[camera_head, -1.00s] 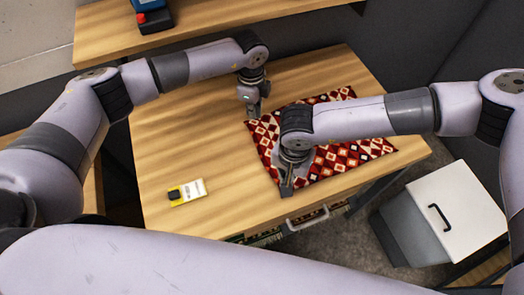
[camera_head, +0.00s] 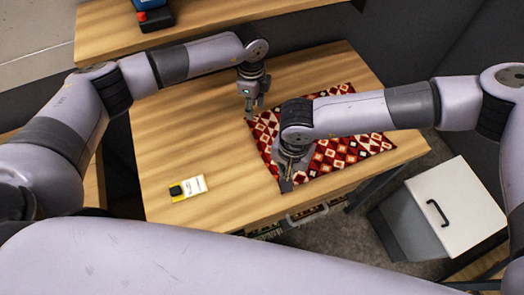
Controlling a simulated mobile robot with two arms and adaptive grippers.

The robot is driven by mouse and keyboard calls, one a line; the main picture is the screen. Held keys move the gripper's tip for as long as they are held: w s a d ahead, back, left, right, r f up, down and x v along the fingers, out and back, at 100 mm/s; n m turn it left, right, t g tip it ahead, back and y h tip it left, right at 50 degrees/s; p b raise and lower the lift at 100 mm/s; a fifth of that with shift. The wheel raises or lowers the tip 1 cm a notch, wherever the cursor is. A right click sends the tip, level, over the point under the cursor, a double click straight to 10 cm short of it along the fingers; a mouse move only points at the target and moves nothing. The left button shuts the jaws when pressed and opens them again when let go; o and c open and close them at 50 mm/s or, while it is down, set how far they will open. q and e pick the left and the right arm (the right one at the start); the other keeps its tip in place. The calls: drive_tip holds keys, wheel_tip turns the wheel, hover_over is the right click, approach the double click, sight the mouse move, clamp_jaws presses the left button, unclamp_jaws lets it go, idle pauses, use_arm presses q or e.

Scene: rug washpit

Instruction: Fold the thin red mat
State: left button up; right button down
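The thin red mat (camera_head: 345,150), patterned with red, dark and cream diamonds, lies spread out on the right part of the wooden table (camera_head: 190,140). My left gripper (camera_head: 254,114) points down at the mat's back left corner, with its two fingers apart and nothing seen between them. My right gripper (camera_head: 286,184) points down at the mat's front left corner. Its fingertips are small and partly hidden by its own body, so whether it grips the corner is unclear. My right forearm covers part of the mat's middle.
A small yellow and white card with a black piece (camera_head: 188,188) lies at the table's front left. A grey bin with a white lid (camera_head: 445,210) stands on the floor at the right. A shelf (camera_head: 220,18) runs behind, holding a blue and red object (camera_head: 153,15). The table's left half is mostly clear.

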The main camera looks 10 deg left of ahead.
idle(0.3)
drive_tip(key=c, duration=1.2)
unclamp_jaws()
